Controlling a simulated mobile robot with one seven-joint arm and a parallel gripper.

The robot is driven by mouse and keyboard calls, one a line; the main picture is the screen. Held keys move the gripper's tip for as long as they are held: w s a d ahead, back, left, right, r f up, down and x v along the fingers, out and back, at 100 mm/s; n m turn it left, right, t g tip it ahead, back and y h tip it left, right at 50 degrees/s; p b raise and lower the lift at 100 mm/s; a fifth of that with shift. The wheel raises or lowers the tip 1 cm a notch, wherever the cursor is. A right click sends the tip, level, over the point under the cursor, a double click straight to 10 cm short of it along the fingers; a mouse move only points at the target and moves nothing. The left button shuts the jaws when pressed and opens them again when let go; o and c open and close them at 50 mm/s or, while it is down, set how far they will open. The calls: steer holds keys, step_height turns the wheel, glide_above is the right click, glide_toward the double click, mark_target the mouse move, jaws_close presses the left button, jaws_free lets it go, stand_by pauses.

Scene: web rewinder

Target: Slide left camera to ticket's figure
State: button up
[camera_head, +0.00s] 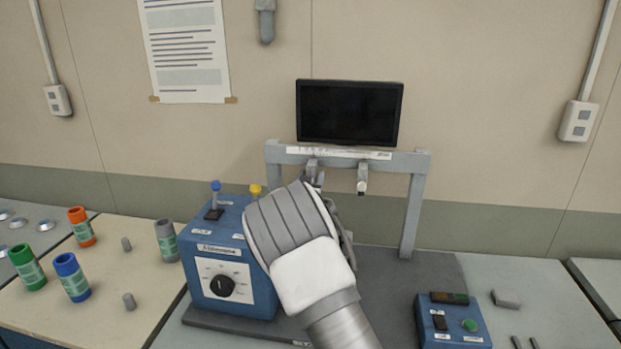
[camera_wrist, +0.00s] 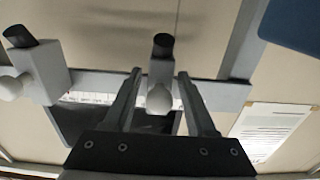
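The left camera (camera_head: 312,166) hangs on the grey rail of a frame below the dark screen. In the wrist view, the left camera (camera_wrist: 161,68) has a dark lens end and a pale round knob. My gripper (camera_wrist: 159,75) is open, with one finger on each side of this camera's knob; gaps show beside the knob. The right camera (camera_head: 362,178) hangs a little to the right on the same rail; it shows at the left of the wrist view (camera_wrist: 40,68). A pale scale strip (camera_head: 345,153) runs along the rail, its figures unreadable. I cannot make out a ticket.
A blue control box (camera_head: 232,270) with a dial and levers stands left of my arm. A small blue box (camera_head: 452,320) stands at right. Several coloured cylinders, including an orange one (camera_head: 82,226), stand on the left table. A printed sheet (camera_head: 185,50) hangs on the wall.

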steer(key=shift+s, duration=0.1)
steer(key=s+a+b, duration=0.1)
steer(key=s+a, duration=0.2)
steer(key=s, duration=1.4)
steer(key=shift+a+b, duration=0.2)
steer(key=shift+b, duration=0.15)
